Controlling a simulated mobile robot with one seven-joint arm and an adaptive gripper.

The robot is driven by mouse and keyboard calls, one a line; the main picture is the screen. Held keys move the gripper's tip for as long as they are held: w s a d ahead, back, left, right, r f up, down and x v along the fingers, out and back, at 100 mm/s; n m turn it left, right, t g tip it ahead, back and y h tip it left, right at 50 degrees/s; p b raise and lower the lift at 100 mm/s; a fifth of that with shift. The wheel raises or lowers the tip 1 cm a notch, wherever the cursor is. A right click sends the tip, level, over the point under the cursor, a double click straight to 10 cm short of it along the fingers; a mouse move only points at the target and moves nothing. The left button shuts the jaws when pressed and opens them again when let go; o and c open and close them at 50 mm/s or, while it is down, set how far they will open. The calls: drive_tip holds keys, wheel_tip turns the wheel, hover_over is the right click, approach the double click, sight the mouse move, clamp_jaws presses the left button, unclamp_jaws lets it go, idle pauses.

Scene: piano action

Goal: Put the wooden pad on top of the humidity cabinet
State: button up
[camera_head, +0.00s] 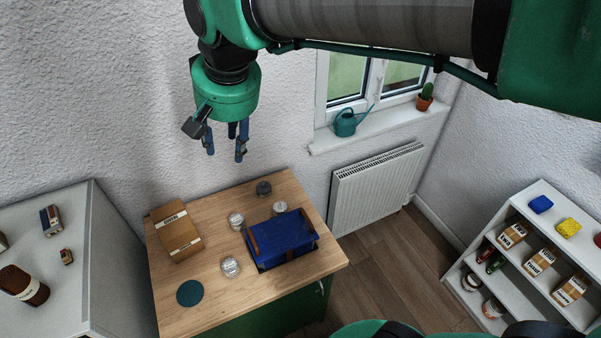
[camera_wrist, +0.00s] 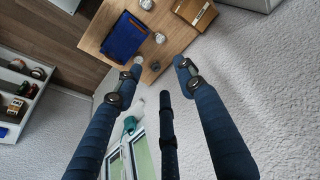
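My gripper (camera_head: 226,146) hangs in the air above and behind the wood-topped green cabinet (camera_head: 215,285). Its three fingers are spread, with nothing between them; they also show apart in the wrist view (camera_wrist: 160,78). I cannot make out a separate wooden pad for certain. A blue object with brown wooden strips at its ends (camera_head: 280,240) lies on the wooden top, and in the wrist view it is at the upper left (camera_wrist: 124,38). Which piece is the humidity cabinet is not marked; a pale grey cabinet (camera_head: 85,225) stands at the left.
A cardboard box (camera_head: 176,232), several lidded jars and a dark green disc (camera_head: 190,293) share the wooden top. A white shelf (camera_head: 500,232) with boxes and jars stands right. A windowsill (camera_head: 375,127) holds a watering can (camera_head: 346,123) and cactus. Floor between is clear.

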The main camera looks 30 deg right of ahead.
drive_tip(key=s+d+f+t, duration=0.1)
drive_tip(key=s+d+f, duration=0.2)
drive_tip(key=s+d, duration=0.3)
drive_tip(key=s+d+f+n+t+h, duration=0.1)
drive_tip(key=s+d+f, duration=0.2)
drive_tip(key=s+d, duration=0.3)
drive_tip(key=s, duration=0.4)
drive_tip(key=shift+f, duration=0.2)
wheel_tip(320, 180, down, 14)
drive_tip(key=b, duration=1.3)
drive_tip(key=shift+r+b, duration=0.25)
drive_tip(key=shift+b, duration=0.05)
